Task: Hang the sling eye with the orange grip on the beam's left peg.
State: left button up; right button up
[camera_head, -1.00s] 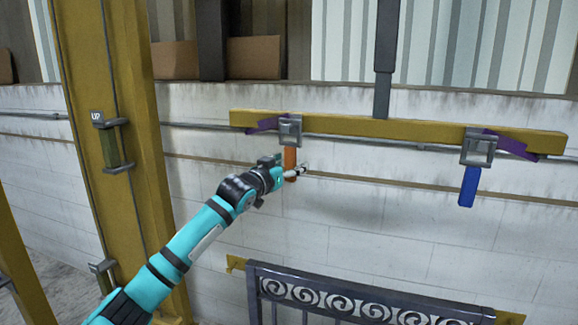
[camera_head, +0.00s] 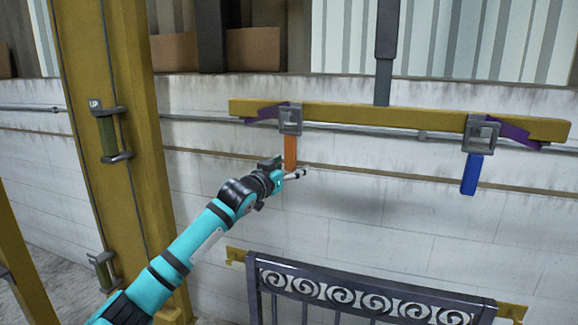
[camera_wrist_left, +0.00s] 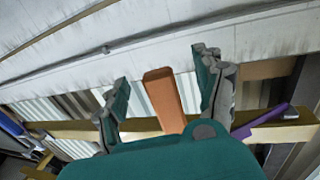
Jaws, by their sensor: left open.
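The sling eye (camera_head: 290,119), a grey square ring, sits at the left end of the yellow beam (camera_head: 360,116) with a purple strap (camera_head: 258,115) beside it. Its orange grip (camera_head: 289,150) hangs straight down below it. The left peg itself cannot be made out behind the ring. My left gripper (camera_head: 297,174) is at the grip's lower end. In the left wrist view, my left gripper (camera_wrist_left: 163,75) is open, with its fingers on either side of the orange grip (camera_wrist_left: 165,100) and visible gaps between. My right gripper is not in view.
A second grey eye (camera_head: 481,134) with a blue grip (camera_head: 471,174) hangs at the beam's right end. A dark scrollwork gate (camera_head: 370,298) stands below. A yellow column (camera_head: 125,165) rises at left, behind my arm. The wall (camera_head: 370,220) between beam and gate is clear.

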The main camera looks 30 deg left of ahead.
pick_arm(q)
notch_tip(320, 180, down, 8)
jog(key=b, duration=0.3)
jog(key=shift+r+b, duration=0.15)
jog(key=shift+b, duration=0.25)
dwell(0.3)
jog(key=shift+s, duration=0.1)
jog(key=s+d+b, duration=0.1)
jog(key=s+d, duration=0.1)
jog(key=s, duration=0.8)
jog(key=shift+s+d, duration=0.25)
dwell(1.6)
